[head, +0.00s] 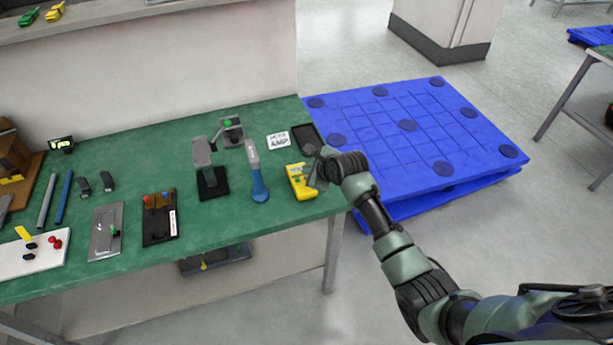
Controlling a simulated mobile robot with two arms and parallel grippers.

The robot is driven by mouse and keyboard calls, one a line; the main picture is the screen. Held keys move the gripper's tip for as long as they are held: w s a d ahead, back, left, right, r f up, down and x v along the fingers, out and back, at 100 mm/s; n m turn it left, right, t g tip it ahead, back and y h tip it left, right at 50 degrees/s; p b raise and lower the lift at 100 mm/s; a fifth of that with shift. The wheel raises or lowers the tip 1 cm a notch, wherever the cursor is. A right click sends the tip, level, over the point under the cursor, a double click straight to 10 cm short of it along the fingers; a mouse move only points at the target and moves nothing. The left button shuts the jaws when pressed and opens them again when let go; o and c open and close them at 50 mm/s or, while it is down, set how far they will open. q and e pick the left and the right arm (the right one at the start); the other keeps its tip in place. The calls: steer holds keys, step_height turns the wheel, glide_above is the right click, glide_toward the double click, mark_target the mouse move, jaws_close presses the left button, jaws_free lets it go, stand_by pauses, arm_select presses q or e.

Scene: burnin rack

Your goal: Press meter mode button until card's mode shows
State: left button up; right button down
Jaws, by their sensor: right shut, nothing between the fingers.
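The yellow meter (300,182) lies near the right end of the green table. Its display and mode button are too small to read, and my gripper hides part of its right side. The white card (278,140) lies just behind the meter and seems to read "AMP" in large letters. My right gripper (316,178) is shut and empty at the meter's right side, over or touching it; I cannot tell which. My left gripper is not in view.
A grey stand (208,172) and dark panel (160,217) are further left. A blue pallet (470,128) is on the floor beyond the table (225,228).

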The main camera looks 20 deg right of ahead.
steer(key=shift+f, duration=0.2)
steer(key=shift+f, duration=0.45)
stand_by(0.8)
steer(key=shift+r+p, duration=0.8)
steer(key=shift+p, duration=0.3)
step_height(320, 180, up, 5)
steer(key=p, duration=0.5)
steer(key=shift+p, duration=0.4)
